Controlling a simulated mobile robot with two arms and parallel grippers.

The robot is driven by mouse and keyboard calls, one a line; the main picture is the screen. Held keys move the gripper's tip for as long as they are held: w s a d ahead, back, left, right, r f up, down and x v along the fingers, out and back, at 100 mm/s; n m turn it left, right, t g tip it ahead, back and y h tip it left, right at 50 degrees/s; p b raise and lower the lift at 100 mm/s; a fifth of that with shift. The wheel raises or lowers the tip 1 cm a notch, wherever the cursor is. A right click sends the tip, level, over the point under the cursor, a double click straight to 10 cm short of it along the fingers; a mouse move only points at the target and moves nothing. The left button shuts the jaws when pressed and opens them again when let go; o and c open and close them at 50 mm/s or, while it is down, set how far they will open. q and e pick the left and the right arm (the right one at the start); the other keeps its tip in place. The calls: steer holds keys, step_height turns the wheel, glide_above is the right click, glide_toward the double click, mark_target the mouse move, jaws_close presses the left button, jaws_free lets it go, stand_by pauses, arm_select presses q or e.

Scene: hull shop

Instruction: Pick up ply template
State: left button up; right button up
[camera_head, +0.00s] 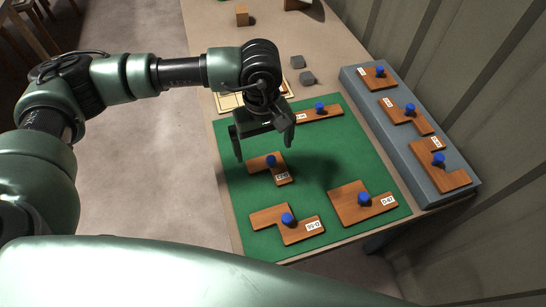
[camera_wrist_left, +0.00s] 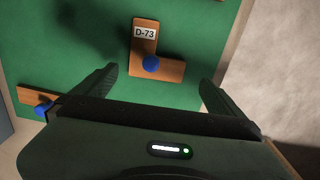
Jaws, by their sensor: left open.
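Several flat brown ply templates with blue knobs are in view. An L-shaped one (camera_head: 280,178) lies on the green mat (camera_head: 335,140); in the left wrist view this template (camera_wrist_left: 148,38) bears the label D-73. My left gripper (camera_head: 263,148) is open and empty above the mat, just behind and over this template. In the left wrist view the knob shows between the two spread fingers. Other templates on the mat are a long one (camera_head: 328,114) partly behind the gripper, a stepped one (camera_head: 265,217) and a larger one (camera_head: 345,203). My right gripper is not in view.
A grey-blue raised block (camera_head: 435,187) on the right carries three more templates, one of them at the back (camera_head: 378,77). Grey blocks (camera_head: 306,77) and a wooden cube (camera_head: 242,15) stand on the table behind. A ribbed wall (camera_head: 480,90) bounds the right side.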

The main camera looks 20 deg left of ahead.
mark_target(266, 162)
arm_select(q)
steer(key=shift+s+d+f+p, duration=0.1)
steer(key=shift+f+p, duration=0.05)
steer(key=shift+f, duration=0.3)
steer(key=shift+s+f+p, duration=0.1)
steer(key=shift+f+p, duration=0.05)
steer(key=shift+f, duration=0.3)
steer(key=f+p, duration=0.1)
steer(key=f, duration=0.3)
steer(key=shift+d+f+p, duration=0.2)
steer(key=shift+f+p, duration=0.15)
steer(key=shift+f, duration=0.25)
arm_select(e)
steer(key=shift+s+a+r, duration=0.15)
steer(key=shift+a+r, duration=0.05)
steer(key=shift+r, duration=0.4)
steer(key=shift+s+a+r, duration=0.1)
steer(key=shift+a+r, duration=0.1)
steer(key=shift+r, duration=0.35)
arm_select(q)
steer(key=c, duration=1.1)
steer(key=shift+c, duration=0.2)
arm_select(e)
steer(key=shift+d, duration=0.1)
arm_select(q)
steer(key=shift+r, duration=0.1)
